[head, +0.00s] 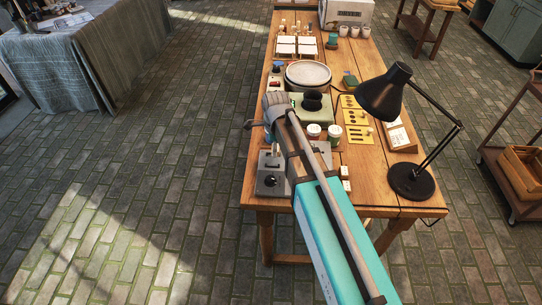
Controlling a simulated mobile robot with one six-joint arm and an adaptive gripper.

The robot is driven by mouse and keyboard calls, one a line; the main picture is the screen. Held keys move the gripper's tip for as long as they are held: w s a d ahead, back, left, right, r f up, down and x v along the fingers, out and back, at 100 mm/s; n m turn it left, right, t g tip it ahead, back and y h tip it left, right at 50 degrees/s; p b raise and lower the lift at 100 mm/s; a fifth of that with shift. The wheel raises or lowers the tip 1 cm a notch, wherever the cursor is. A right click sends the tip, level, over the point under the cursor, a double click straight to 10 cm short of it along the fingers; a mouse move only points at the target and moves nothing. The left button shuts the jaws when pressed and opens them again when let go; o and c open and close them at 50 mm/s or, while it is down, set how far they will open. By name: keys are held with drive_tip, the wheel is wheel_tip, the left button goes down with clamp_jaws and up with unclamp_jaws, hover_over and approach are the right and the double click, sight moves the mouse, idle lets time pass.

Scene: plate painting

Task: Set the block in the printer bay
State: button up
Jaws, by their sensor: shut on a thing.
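My arm reaches up from the lower right over the near end of the wooden table. Its wrist is above the table's left edge, and the jaws of my gripper are hidden behind it, with nothing seen between them. I cannot make out which thing is the block. Two small white pieces (345,178) lie on the table just right of my arm. A white boxy machine (347,12), perhaps the printer, stands at the table's far end, cut off by the top of the picture; no bay shows clearly.
A black desk lamp (411,181) leans over the table's right side. A round pale plate (308,73) sits mid-table. A grey box with a black knob (270,182) stands at the near left edge. White cups (354,31) stand before the machine. Bare wood (350,60) shows between.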

sight(273, 160)
drive_tip(key=shift+s+a+f+b, duration=0.1)
drive_tip(key=shift+a+f+b, duration=0.35)
drive_tip(key=shift+f+b, duration=1.55)
drive_tip(key=shift+d+f, duration=0.1)
drive_tip(key=shift+f, duration=0.05)
drive_tip(key=o, duration=1)
wheel_tip(273, 160, up, 12)
drive_tip(key=p, duration=1.2)
drive_tip(key=shift+r, duration=0.2)
